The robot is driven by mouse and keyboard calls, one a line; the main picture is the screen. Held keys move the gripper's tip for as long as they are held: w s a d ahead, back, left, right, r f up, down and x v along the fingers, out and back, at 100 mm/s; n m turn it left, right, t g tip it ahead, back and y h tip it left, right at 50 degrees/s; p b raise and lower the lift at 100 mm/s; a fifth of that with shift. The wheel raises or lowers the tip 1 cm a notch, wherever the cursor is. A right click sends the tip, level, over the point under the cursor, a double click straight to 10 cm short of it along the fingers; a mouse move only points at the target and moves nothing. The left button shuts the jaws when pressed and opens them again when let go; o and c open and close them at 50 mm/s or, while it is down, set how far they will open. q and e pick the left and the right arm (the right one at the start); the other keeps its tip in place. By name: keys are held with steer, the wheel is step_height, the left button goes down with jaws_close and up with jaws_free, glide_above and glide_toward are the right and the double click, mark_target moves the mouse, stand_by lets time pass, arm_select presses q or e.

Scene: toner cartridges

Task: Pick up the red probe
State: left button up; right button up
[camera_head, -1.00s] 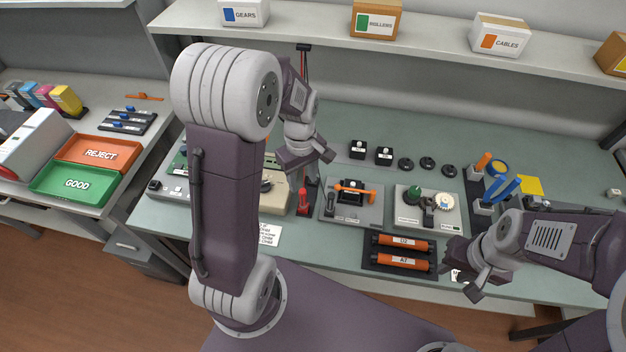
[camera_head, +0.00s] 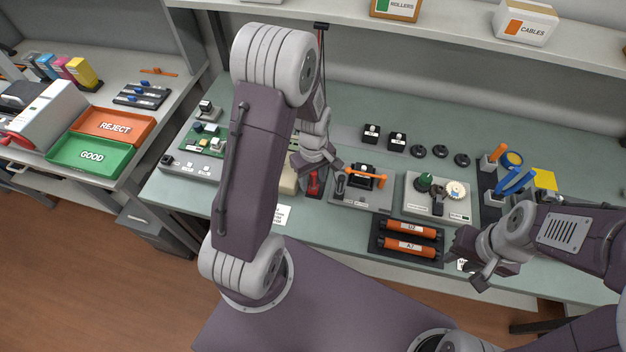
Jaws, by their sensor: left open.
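The red probe (camera_head: 314,186) stands in a dark holder on the workbench, near the middle of the head view. My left gripper (camera_head: 318,168) is open and right above the probe. Its fingers hide the probe's upper part, and I cannot tell whether they touch it. My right gripper (camera_head: 473,278) hangs by the bench's front edge at right, well away from the probe. I cannot make out its jaw gap.
A grey fixture with an orange lever (camera_head: 367,174) stands close right of the probe. A beige device (camera_head: 289,181) is partly hidden behind my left arm. Two orange toner rollers (camera_head: 410,247) lie in a black tray in front. Green (camera_head: 91,155) and orange (camera_head: 113,125) trays sit at left.

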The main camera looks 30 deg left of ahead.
arm_select(q)
jaws_close()
